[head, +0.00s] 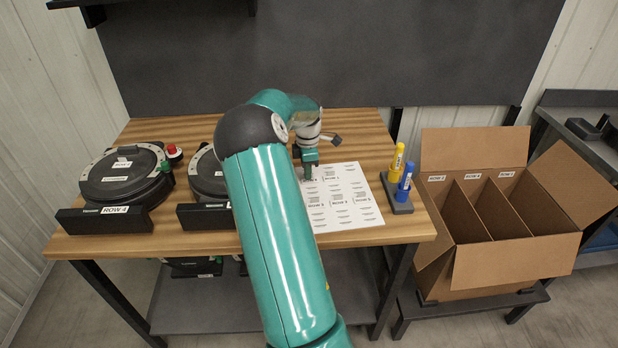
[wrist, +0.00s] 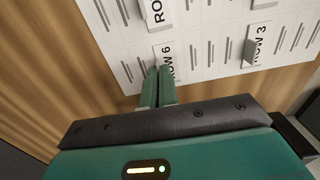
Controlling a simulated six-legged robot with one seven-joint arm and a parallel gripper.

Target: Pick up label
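The white label sheet (head: 345,200) lies on the right part of the wooden bench, with several row labels on it. In the wrist view, the ROW 6 label (wrist: 166,52) is right at my fingertips. The ROW 3 label (wrist: 262,38) is to its right, with a small tab standing up. My gripper (wrist: 158,71) points down at the sheet's left edge, its two fingers close together. Whether an edge or tab of the ROW 6 label is between them is hidden. In the head view, my gripper (head: 307,175) is over the sheet's upper left.
Two round dark seed meters (head: 120,172) (head: 206,175) stand on the left of the bench. A yellow tube (head: 396,162) and a blue tube (head: 405,181) stand in a holder right of the sheet. An open cardboard box (head: 515,262) with three compartments is further right.

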